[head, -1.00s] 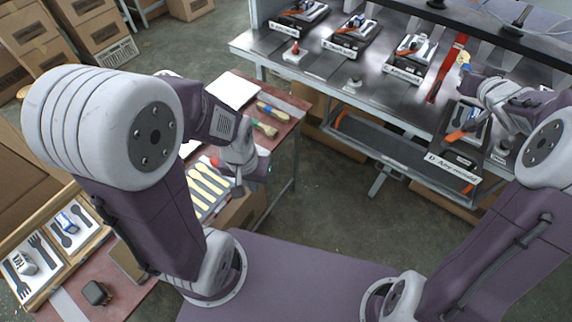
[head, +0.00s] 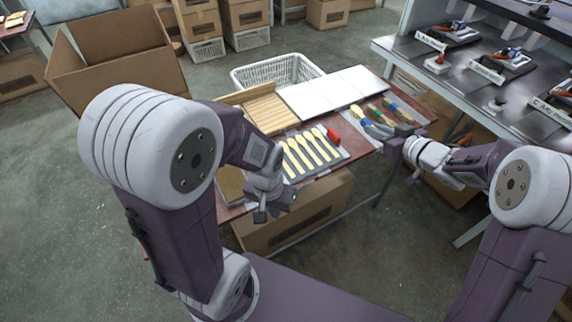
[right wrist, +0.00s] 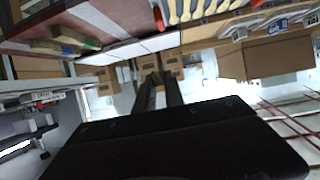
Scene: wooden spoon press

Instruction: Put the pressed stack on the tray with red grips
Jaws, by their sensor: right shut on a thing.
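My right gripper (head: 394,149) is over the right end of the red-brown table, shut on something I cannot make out. In the right wrist view its two dark fingers (right wrist: 160,88) stand close together. A blue and grey item (head: 376,130) shows beside it in the head view; I cannot tell whether they touch. My left gripper (head: 265,205) hangs at the table's front edge, its jaw state unclear. A red grip (head: 332,136) lies by a grey tray (head: 322,167) of pale wooden spoons; it also shows in the right wrist view (right wrist: 158,16). I cannot identify the pressed stack.
White panels (head: 335,90) and a slatted wooden tray (head: 265,108) lie at the table's back. Tools with yellow (head: 357,111), green (head: 388,102) and blue handles lie at right. A bench with presses (head: 500,75) stands at right, cartons (head: 115,50) at left.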

